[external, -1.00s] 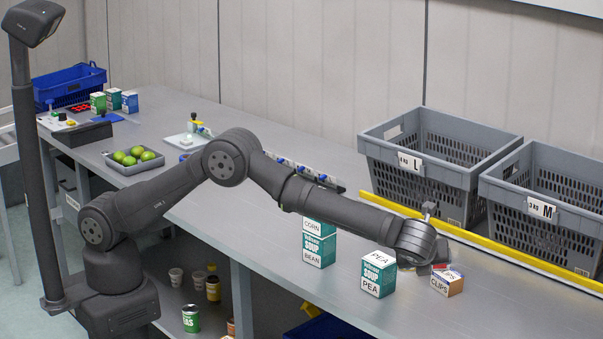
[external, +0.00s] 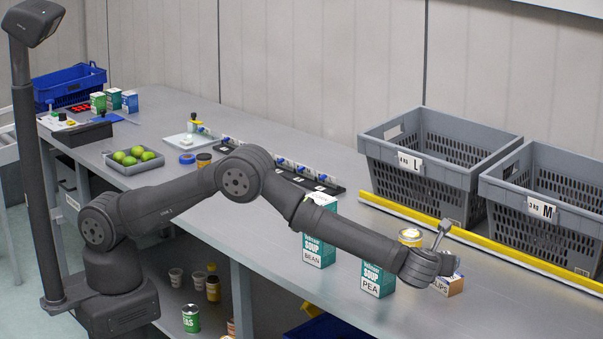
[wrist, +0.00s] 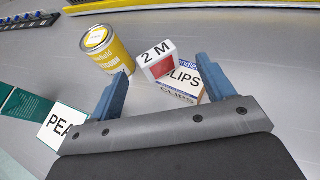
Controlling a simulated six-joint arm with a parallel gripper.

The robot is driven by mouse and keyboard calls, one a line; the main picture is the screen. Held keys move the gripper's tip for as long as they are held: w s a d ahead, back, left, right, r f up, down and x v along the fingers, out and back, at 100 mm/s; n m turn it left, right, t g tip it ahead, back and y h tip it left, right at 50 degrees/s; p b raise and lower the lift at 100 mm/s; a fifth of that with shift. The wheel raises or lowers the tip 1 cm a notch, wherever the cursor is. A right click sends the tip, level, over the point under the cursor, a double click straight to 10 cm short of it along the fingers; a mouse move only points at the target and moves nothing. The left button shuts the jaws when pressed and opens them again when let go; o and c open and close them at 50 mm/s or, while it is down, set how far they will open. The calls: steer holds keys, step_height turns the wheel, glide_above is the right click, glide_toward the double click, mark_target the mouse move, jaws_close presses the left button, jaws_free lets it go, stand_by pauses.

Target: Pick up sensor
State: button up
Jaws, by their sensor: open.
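My gripper (wrist: 160,74) is open, with one blue finger on each side of the picture, and the block and CLIPS box show between and beyond the fingertips. Nothing is held. In the external view my gripper (external: 447,246) is over the table by the CLIPS box (external: 449,285), and the block is hidden there.
A yellow can (wrist: 108,50) stands left of the block; it also shows externally (external: 411,235). The PEA soup box (external: 376,279) and BEAN soup box (external: 318,249) stand to the left. Grey totes L (external: 415,168) and M (external: 537,209) stand behind a yellow rail (external: 490,243).

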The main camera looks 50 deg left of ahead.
steer(key=x, duration=0.5)
steer(key=shift+w+a+f, duration=0.2)
steer(key=shift+w+a, duration=0.05)
steer(key=shift+a, duration=0.05)
steer(key=c, duration=1.1)
steer(key=shift+r, duration=0.15)
steer(key=shift+c, duration=0.2)
